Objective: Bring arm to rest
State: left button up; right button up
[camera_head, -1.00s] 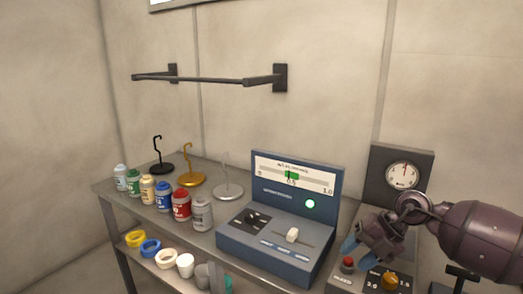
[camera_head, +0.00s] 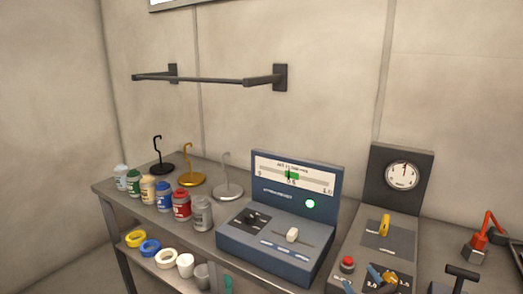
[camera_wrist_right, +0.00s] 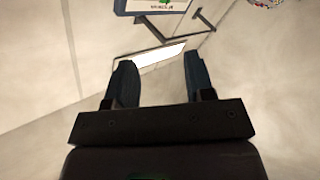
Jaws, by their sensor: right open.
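My right gripper (camera_head: 378,277) shows only as blue fingertips at the bottom edge of the head view, in front of the dial panel with the red button. In the right wrist view its two dark blue fingers (camera_wrist_right: 159,80) stand wide apart with nothing between them. The rest of my right arm is out of the head view. My left gripper is in neither view.
The grey bench (camera_head: 140,181) carries several paint jars (camera_head: 181,207), three hook stands (camera_head: 190,178), a blue slider console (camera_head: 275,253) with a lit green lamp, and a gauge panel (camera_head: 402,176). A dark wall rail (camera_head: 208,80) hangs above; a red-orange lever (camera_head: 487,230) stands right.

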jog(key=s+d+f+m+g+h, duration=0.1)
jog(key=s+d+f+m+g, duration=0.15)
jog(key=s+f+g, duration=0.45)
jog(key=s+d+f+m+g+h, duration=0.2)
jog(key=s+f+m+g, duration=0.1)
jog(key=s, duration=0.8)
jog(key=s+d+f+m+g+h, duration=0.1)
jog(key=s+d+f+m+g, duration=0.3)
jog(key=s, duration=0.5)
jog(key=w+a+f+n+t, duration=0.1)
jog(key=w+f+n+t, duration=0.1)
jog(key=w+f+t, duration=0.5)
notch_tip(320, 180, down, 4)
jog(key=shift+w+a+f+y, duration=0.15)
jog(key=shift+w+f+y, duration=0.05)
jog(key=shift+w+y, duration=0.1)
